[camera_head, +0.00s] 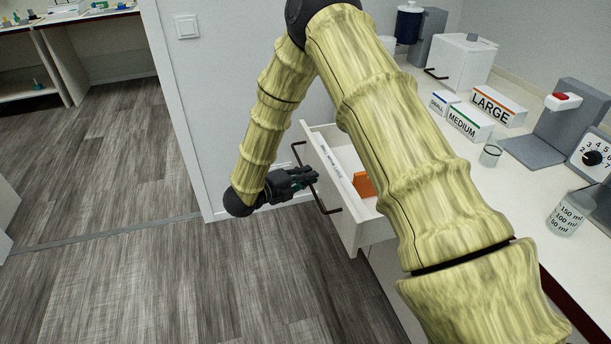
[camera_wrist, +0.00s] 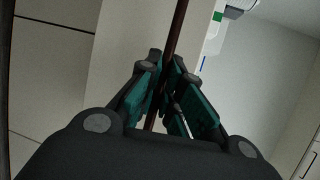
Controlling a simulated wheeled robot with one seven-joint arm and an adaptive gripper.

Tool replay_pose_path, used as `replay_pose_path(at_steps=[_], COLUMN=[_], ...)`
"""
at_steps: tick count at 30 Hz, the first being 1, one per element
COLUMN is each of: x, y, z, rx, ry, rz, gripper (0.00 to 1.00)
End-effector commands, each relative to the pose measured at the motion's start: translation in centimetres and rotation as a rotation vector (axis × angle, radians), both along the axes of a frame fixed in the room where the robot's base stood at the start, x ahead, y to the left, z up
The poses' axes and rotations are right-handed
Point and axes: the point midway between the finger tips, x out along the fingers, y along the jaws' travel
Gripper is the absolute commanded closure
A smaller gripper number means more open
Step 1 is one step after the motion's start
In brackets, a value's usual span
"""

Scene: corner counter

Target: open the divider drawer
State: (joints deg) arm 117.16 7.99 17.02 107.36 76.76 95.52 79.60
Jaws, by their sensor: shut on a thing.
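The divider drawer (camera_head: 346,186) is pulled partly out from under the counter in the head view, and its white inside shows. An orange divider (camera_head: 364,184) stands inside it. Its dark bar handle (camera_head: 323,206) runs along the drawer front and also crosses the wrist view (camera_wrist: 178,30). My gripper (camera_head: 312,176) is at the handle, with its fingers closed around the bar. In the wrist view the green finger pads (camera_wrist: 168,92) are on both sides of the bar. My arm hides the right part of the drawer.
On the counter stand boxes marked SMALL (camera_head: 443,102), MEDIUM (camera_head: 470,122) and LARGE (camera_head: 497,106), a small glass (camera_head: 490,155), a measuring beaker (camera_head: 572,212) and a dial device (camera_head: 592,157). A wall edge (camera_head: 180,110) is left of the drawer. The floor (camera_head: 150,280) before it is clear.

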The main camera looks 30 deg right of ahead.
Motion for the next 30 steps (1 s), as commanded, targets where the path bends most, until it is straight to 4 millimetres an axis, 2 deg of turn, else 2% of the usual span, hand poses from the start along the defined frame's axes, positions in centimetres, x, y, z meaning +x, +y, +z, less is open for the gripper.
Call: replay_pose_path(at_steps=[2,3,6,19,23,30], x=[-0.1,-0.1,0.0,-0.1,-0.4,-1.4], y=[0.1,0.1,0.1,0.8,2.3,6.6], z=[0.0,0.0,-0.1,0.1,0.4,1.1], rx=[0.000,0.000,0.000,0.000,0.000,0.000], ry=[0.001,0.002,0.002,0.002,0.002,0.002], rz=[0.000,0.000,0.001,0.003,0.003,0.005], gripper=[1.00,0.87,0.70,0.70,0.70,0.70])
